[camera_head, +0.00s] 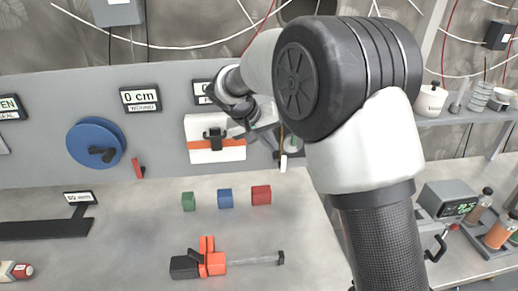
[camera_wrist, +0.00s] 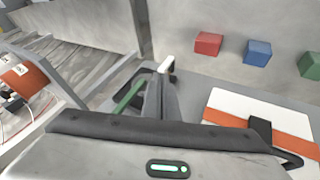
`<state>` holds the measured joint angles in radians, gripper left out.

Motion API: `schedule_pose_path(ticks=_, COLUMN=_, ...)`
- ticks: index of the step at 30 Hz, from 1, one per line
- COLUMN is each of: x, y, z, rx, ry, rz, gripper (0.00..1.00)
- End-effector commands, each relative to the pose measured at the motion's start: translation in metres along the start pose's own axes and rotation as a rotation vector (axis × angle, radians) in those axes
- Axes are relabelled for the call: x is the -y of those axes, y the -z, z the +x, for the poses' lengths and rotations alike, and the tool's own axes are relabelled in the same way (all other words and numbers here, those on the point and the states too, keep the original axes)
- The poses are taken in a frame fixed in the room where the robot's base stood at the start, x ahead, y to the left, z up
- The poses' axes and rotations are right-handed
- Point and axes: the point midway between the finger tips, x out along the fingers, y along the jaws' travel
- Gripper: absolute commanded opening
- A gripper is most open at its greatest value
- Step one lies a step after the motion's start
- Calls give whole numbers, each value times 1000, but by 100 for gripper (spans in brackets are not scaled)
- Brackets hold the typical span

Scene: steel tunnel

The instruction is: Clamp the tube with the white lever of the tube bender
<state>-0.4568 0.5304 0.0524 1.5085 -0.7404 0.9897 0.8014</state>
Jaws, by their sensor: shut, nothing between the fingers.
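A small white lever end (camera_wrist: 168,66) shows just beyond my gripper (camera_wrist: 162,88) in the wrist view. It also shows in the head view as a short white piece hanging at the panel's edge (camera_head: 283,163). A thin green bar, possibly the tube (camera_wrist: 129,95), lies left of the fingers in a dark frame. My gripper's dark fingers are together and empty, close to the white piece; I cannot tell whether they touch it. The rest of the bender is hidden by my arm and gripper body.
A white box with an orange band (camera_head: 216,138) is beside my gripper. Green (camera_head: 188,201), blue (camera_head: 225,198) and red (camera_head: 261,195) blocks lie on the bench. An orange-and-black tool with a grey rod (camera_head: 215,262) lies nearer. A blue wheel (camera_head: 88,137) is at left.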

Motion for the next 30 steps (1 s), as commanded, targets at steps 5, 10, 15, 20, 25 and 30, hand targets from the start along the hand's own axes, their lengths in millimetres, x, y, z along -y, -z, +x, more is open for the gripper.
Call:
schedule_pose_path(ticks=5, x=22, y=6, z=14, rx=-16, ry=-15, rz=-7, gripper=0)
schedule_pose_path(ticks=10, x=24, y=7, z=14, rx=-19, ry=-17, rz=-6, gripper=0)
schedule_pose_path(ticks=15, x=24, y=7, z=15, rx=-18, ry=-17, rz=-7, gripper=0)
schedule_pose_path(ticks=20, x=22, y=7, z=24, rx=-16, ry=-19, rz=-6, gripper=0)
schedule_pose_path(ticks=25, x=22, y=7, z=52, rx=-14, ry=-18, rz=-7, gripper=0)
schedule_pose_path(ticks=30, x=21, y=7, z=83, rx=-14, ry=-19, rz=-6, gripper=0)
